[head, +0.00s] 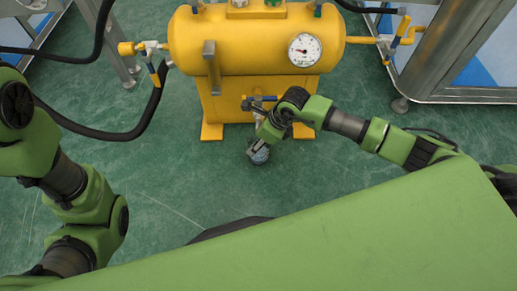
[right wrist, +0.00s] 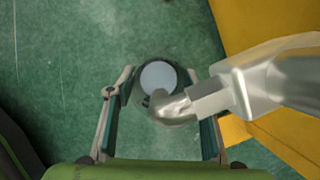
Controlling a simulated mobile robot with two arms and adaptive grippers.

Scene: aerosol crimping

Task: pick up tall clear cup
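My right gripper (head: 258,150) points down in front of the yellow tank, below its small outlet valve. A round, grey-blue, see-through cup (head: 260,156) shows at its fingertips. In the right wrist view the cup has a dark round rim and a pale disc inside (right wrist: 157,77). The two fingertips of the right gripper (right wrist: 160,82) lie against opposite sides of it, and the fingers look closed on it. A silver spout (right wrist: 180,105) covers part of the cup's near edge. How high the cup is above the floor cannot be told. My left gripper is out of view.
The yellow tank (head: 245,45) with a pressure gauge (head: 305,49) stands close behind the right gripper on a yellow base (head: 225,105). Black hoses (head: 150,110) run at the left. A metal frame (head: 460,50) stands at the right. Green floor (head: 190,180) is open in front.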

